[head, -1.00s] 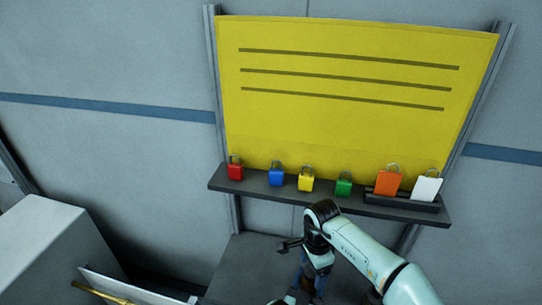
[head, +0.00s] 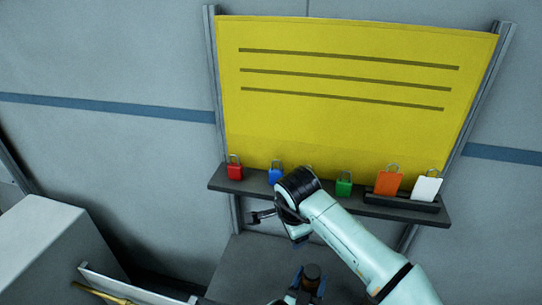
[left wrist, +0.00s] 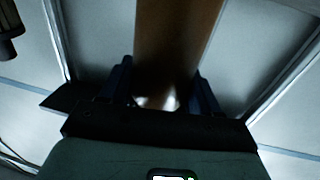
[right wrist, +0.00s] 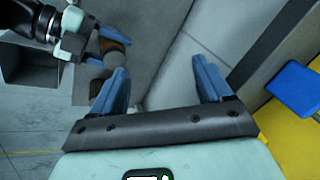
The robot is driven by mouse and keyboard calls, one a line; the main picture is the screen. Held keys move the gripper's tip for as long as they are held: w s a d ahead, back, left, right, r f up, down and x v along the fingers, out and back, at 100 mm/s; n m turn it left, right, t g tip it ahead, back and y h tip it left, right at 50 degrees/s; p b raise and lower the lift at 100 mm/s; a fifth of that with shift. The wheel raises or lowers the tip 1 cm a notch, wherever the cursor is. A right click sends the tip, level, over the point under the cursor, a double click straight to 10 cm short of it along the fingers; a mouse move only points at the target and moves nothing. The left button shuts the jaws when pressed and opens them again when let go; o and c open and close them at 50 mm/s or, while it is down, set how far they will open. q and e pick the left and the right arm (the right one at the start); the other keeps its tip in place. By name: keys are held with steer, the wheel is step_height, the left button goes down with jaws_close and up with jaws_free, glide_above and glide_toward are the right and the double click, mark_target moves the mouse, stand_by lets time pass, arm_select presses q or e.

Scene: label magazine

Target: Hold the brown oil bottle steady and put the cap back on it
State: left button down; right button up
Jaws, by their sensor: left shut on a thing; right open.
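The brown oil bottle (head: 311,284) stands at the bottom of the head view, with a dark round top. My left gripper (head: 306,293) is shut around it. In the left wrist view the brown bottle (left wrist: 178,45) rises between the blue fingers. My right gripper (head: 262,217) is up and left of the bottle in the head view, apart from it. In the right wrist view its blue fingers (right wrist: 163,88) are spread with nothing between them, and the bottle (right wrist: 114,38) shows beyond one finger.
A dark shelf (head: 222,186) under a yellow board (head: 340,120) holds several padlocks; my right arm passes close in front and hides one. A grey box (head: 40,245) stands at the left. A grey surface (head: 245,262) lies around the bottle.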

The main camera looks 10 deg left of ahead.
arm_select(q)
steer(key=shift+f, duration=0.1)
arm_select(e)
steer(key=w+a+r+m+t+y, duration=0.1)
steer(key=w+a+r+m+t, duration=0.1)
steer(key=r+t, duration=0.1)
steer(key=w+a+r+m+t+y, duration=0.1)
steer(key=w+a+r+m+t, duration=0.1)
steer(key=r, duration=0.4)
steer(key=w+a+r+m+t+y, duration=0.1)
steer(key=w+a+r+m+t, duration=0.1)
steer(key=w+r+m+t, duration=0.1)
steer(key=shift+w+a+r+t, duration=0.2)
steer(key=shift+r+t, duration=0.05)
steer(key=shift+r, duration=0.15)
steer(key=shift+w+a+r+t, duration=0.15)
steer(key=shift+a+r+t, duration=0.1)
steer(key=shift+r, duration=0.15)
steer(key=shift+w+r+y, duration=0.2)
steer(key=shift+r+y, duration=0.2)
arm_select(q)
steer(key=shift+c, duration=0.8)
jaws_free()
arm_select(e)
steer(key=shift+f, duration=0.1)
